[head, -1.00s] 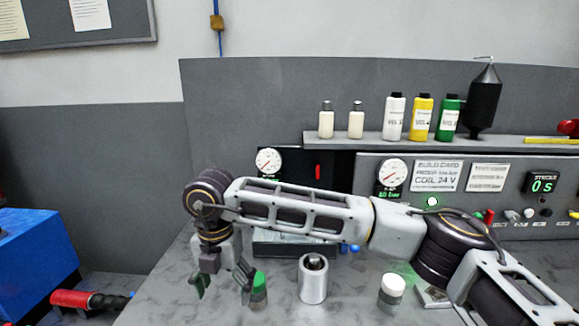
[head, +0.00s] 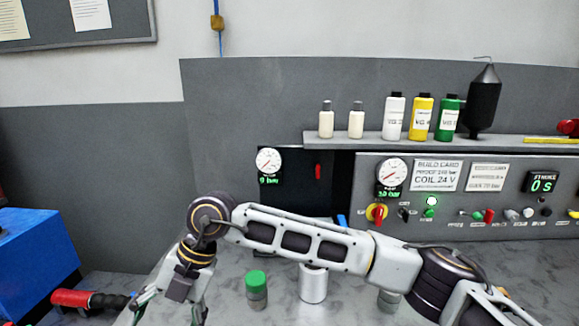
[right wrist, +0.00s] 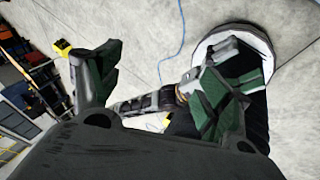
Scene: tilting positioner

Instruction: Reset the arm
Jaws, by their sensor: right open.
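My right arm crosses the head view from the lower right, over the front of the bench. Its right gripper (head: 168,312) hangs at the lower left, partly cut off by the bottom edge.
A silver cylinder (head: 313,284) and a partly hidden bottle (head: 389,302) stand under my forearm. Behind is a control panel (head: 460,195) with gauges and knobs. A shelf (head: 370,142) holds several bottles. A blue box (head: 38,245) and red-handled tool (head: 72,298) are left.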

